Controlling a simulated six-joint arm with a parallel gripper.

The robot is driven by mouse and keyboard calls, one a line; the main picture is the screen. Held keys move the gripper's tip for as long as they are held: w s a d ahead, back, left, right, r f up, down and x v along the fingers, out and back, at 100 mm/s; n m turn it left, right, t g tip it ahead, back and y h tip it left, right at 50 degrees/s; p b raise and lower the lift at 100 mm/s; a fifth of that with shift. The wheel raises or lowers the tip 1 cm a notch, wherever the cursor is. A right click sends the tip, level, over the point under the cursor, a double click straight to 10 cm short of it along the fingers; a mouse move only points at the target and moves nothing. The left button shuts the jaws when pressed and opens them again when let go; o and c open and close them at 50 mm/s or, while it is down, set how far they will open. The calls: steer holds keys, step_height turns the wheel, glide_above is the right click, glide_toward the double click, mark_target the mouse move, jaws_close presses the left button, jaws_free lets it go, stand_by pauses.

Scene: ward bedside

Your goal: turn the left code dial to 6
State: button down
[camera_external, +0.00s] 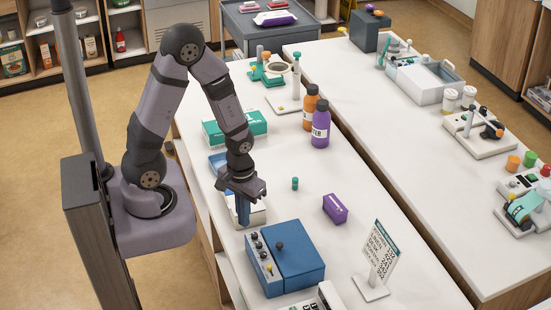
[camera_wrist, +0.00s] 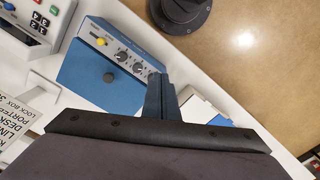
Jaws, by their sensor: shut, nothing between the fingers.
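A blue box (camera_external: 300,262) with a pale control panel (camera_external: 262,262) stands near the front of the bench. The panel shows in the wrist view (camera_wrist: 115,45) with a yellow knob and two dark dials, a nearer one (camera_wrist: 138,68) and another (camera_wrist: 121,56). A pale device (camera_wrist: 30,25) at the upper left of the wrist view, cut off by the frame, carries black number tiles. I cannot tell which of these holds the left code dial or read its setting. My gripper (camera_external: 243,222) is shut and empty, pointing down behind the blue box; its fingers show in the wrist view (camera_wrist: 160,92).
A printed sign (camera_external: 378,252) on a stand is right of the blue box. A purple box (camera_external: 335,208) and a small green cylinder (camera_external: 295,184) lie beyond. A white tray (camera_external: 260,214) is beside my gripper. Orange (camera_external: 310,105) and purple (camera_external: 320,130) bottles stand farther back.

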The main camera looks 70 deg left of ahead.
mark_target(249, 243)
steer(key=shift+w+d+b, duration=0.35)
steer(key=shift+w+b, duration=0.05)
steer(key=shift+w+d+r+b, duration=0.35)
steer(key=shift+d+r, duration=0.1)
steer(key=shift+d, duration=0.1)
steer(key=shift+f, duration=0.1)
step_height(249, 243, down, 7)
steer(key=b, duration=0.6)
steer(key=shift+w+a, duration=0.15)
stand_by(0.5)
steer(key=shift+s+a+r+p, duration=0.25)
steer(key=shift+a+p, duration=0.1)
steer(key=shift+p, duration=0.3)
steer(key=shift+s+d, duration=0.25)
steer(key=shift+s, duration=0.1)
